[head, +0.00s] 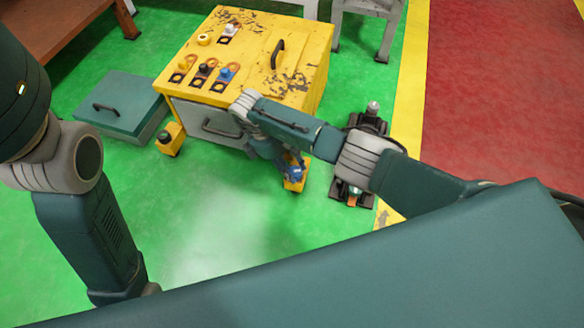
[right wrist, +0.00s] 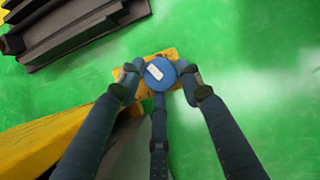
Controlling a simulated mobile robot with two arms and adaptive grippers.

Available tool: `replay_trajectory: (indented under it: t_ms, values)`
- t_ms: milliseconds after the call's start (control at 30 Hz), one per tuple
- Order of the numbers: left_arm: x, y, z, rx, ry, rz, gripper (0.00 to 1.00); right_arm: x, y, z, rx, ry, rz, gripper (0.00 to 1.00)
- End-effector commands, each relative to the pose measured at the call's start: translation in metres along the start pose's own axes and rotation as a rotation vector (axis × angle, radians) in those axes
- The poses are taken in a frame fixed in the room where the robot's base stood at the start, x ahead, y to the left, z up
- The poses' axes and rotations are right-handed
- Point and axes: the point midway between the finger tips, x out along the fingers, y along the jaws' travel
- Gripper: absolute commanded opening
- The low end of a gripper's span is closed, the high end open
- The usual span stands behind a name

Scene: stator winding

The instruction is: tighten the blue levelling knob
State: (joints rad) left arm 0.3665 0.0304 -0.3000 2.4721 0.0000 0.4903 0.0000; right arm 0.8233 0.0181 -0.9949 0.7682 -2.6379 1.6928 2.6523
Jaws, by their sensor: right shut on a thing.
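The blue levelling knob (right wrist: 160,74) is round with a white mark on top. It sits over a yellow foot bracket (right wrist: 172,55) low by the floor, which also shows in the head view (head: 295,184) at the front right corner of the yellow cabinet (head: 318,75). My right gripper (right wrist: 160,80) points down with its fingers around the knob and is shut on it. In the head view the right gripper (head: 292,171) and wrist hide most of the knob. My left arm shows at the left, but its gripper is out of view.
Another yellow foot (head: 171,140) with a dark knob is at the cabinet's front left. A teal case (head: 120,105) lies left of the cabinet. A dark wheeled device (head: 370,122) stands to the right of it. The green floor in front is clear.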

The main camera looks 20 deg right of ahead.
Motion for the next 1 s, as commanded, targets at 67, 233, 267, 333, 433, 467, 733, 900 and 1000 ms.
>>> replay_trajectory:
  t_ms: [67,233,267,333,433,467,733,900,1000]
  values:
    - [0.0014,-0.0002,-0.0006,0.000,0.002,0.000,0.53,-0.0033,-0.0005,0.0014,0.015,-0.005,-0.010,0.09]
    - [0.0020,-0.0001,-0.0008,0.000,0.004,0.001,0.53,-0.0034,-0.0009,0.0009,0.030,-0.004,-0.018,0.09]
    - [0.0021,0.0000,-0.0008,0.000,0.004,0.001,0.53,-0.0035,-0.0010,0.0009,0.031,-0.004,-0.018,0.09]
    - [0.0023,0.0000,-0.0008,0.000,0.004,0.001,0.53,-0.0035,-0.0011,0.0008,0.032,-0.004,-0.019,0.09]
    - [0.0024,0.0000,-0.0006,0.001,0.004,0.001,0.53,-0.0036,-0.0012,0.0006,0.031,-0.003,-0.019,0.09]
    - [0.0023,0.0000,-0.0004,0.001,0.004,0.001,0.53,-0.0037,-0.0012,0.0005,0.031,-0.003,-0.019,0.09]
    - [0.0012,0.0001,0.0030,0.001,-0.003,0.001,0.53,-0.0029,-0.0012,0.0006,0.030,-0.003,-0.018,0.53]
    - [0.0008,0.0002,0.0029,0.001,-0.003,0.002,0.53,-0.0016,-0.0009,0.0007,0.030,-0.003,-0.017,0.53]
    - [0.0010,0.0000,0.0019,0.001,-0.002,0.002,0.53,-0.0032,-0.0006,0.0006,0.030,-0.003,-0.016,0.53]
